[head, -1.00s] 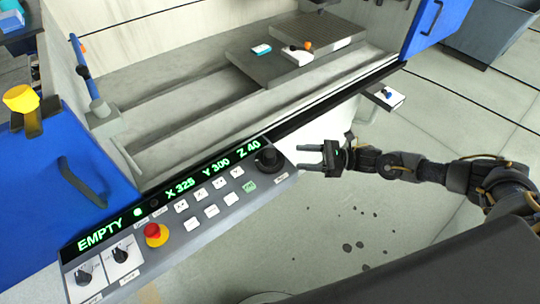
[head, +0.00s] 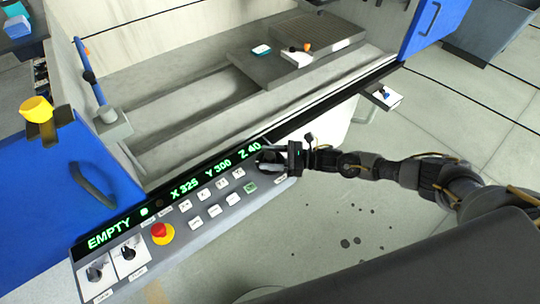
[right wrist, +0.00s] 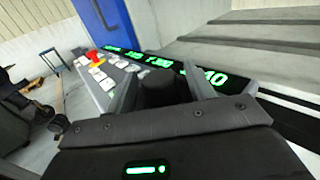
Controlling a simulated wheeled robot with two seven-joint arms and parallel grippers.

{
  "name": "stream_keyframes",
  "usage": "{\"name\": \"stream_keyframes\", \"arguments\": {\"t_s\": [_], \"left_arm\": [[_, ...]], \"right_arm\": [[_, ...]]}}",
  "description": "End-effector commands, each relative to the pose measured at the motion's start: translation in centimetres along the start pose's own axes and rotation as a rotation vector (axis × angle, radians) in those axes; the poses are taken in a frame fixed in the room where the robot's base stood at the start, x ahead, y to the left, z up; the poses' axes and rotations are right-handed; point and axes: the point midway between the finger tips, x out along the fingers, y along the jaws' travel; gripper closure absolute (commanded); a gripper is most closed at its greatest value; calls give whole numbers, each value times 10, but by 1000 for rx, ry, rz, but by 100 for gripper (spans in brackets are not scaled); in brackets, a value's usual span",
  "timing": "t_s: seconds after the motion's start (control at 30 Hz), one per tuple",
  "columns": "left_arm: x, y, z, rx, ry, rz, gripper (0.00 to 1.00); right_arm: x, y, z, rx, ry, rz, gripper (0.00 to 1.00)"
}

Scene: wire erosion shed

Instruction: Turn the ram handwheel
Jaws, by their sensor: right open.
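The ram handwheel is a black round knob (head: 266,160) at the right end of the slanted control panel (head: 212,226), next to the green "Z 40" readout. My right gripper (head: 270,156) is at the knob in the head view and partly covers it. In the right wrist view the dark knob (right wrist: 158,88) stands between the two fingers of my right gripper (right wrist: 160,80). The fingers are apart, one on each side of it; I cannot tell whether they touch it. My left gripper is not in view.
The panel carries a red emergency button (head: 161,233), several white push buttons and two black switches at its lower left. Behind it is the machine bed with a grey table (head: 268,72). A blue door (head: 435,25) stands at upper right. Open floor lies in front.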

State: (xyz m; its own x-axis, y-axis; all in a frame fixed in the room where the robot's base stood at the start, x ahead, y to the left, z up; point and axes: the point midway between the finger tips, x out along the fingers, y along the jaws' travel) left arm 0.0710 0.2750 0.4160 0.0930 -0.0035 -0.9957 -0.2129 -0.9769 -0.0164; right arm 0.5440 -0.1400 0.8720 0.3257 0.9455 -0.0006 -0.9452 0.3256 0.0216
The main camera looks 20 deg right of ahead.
Motion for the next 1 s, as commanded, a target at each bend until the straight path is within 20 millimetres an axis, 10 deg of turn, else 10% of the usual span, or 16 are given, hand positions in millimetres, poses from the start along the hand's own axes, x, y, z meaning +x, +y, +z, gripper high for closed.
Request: {"name": "stream_keyframes", "arguments": {"t_s": [0.13, 0.47, 1.0], "left_arm": [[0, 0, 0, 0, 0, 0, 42], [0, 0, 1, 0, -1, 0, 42], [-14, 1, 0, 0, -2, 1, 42]], "right_arm": [[0, 0, 0, 0, 0, 0, 46], [0, 0, 0, 0, 0, 0, 89], [0, 2, 2, 5, -5, -187, 89]]}}
